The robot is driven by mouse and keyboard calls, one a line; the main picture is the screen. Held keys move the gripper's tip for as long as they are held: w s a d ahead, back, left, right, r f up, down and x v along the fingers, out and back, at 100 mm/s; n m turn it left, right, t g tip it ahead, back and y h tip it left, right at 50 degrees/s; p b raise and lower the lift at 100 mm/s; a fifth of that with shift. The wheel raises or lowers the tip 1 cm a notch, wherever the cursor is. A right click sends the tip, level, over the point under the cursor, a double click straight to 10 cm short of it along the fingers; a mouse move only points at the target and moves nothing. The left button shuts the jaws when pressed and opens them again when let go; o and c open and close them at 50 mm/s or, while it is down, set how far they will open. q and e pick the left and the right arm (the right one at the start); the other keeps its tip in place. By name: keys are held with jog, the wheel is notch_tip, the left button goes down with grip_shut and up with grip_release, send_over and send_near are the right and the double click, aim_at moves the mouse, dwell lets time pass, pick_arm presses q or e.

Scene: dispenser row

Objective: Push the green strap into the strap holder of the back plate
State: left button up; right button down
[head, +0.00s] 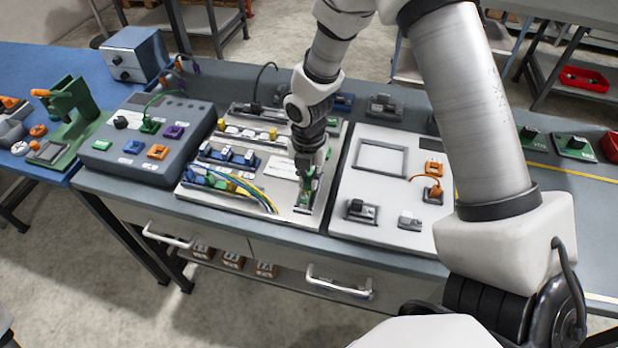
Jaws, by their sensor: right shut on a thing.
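The light back plate (285,215) lies on the grey bench in the middle of the head view. My right gripper (308,170) points down over the plate's right part and is shut on a small green piece, which I take to be the green strap (307,188). The strap is low at a dark upright-running slot piece (312,200), which looks like the strap holder. The fingers partly cover this spot, and I cannot tell whether the strap is seated in the holder. My left gripper is not in view.
Rows of blue and yellow-topped connectors (228,155) and a bundle of coloured wires (250,190) are on the plate's left. A grey control box (150,145) stands left of it. A white panel (385,190) with a square frame lies right.

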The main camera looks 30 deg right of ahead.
jog(key=shift+f, duration=0.45)
jog(key=shift+f, duration=0.3)
jog(key=c, duration=1.1)
grip_release()
jog(key=shift+s, duration=0.1)
jog(key=shift+o, duration=0.3)
jog(key=shift+o, duration=0.7)
jog(key=shift+r+p, duration=0.1)
jog(key=shift+p, duration=0.2)
